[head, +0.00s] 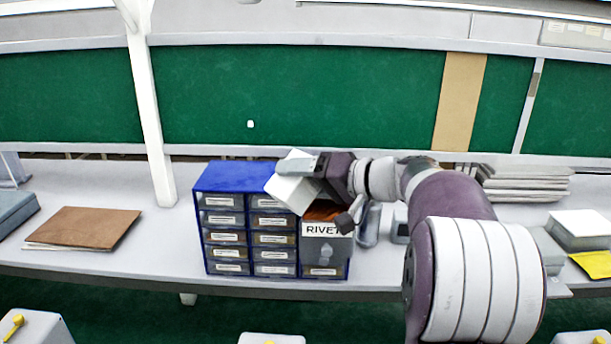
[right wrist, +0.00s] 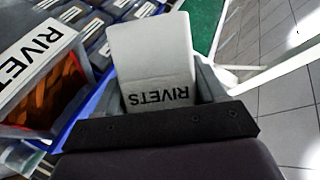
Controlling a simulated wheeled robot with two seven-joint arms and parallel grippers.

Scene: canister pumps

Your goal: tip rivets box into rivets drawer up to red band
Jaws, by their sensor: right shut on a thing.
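The white rivets box (head: 292,192) is held tilted above the open rivets drawer (head: 326,250), at the right column of the blue cabinet. In the right wrist view the box (right wrist: 152,55) shows its label upside down. My right gripper (head: 322,186) is shut on the box; its fingers (right wrist: 163,92) lie on both sides of it. The drawer (right wrist: 38,52) has a white RIVETS label and an orange-brown inside. I cannot make out a separate red band or the fill level, and no falling rivets show. My left gripper is not in view.
The blue cabinet (head: 236,174) holds several small labelled drawers, which look shut. A brown board (head: 82,228) lies on the bench to the left. Stacked grey sheets (head: 525,184) and a yellow item (head: 594,264) are at the right. The bench left of the cabinet is mostly clear.

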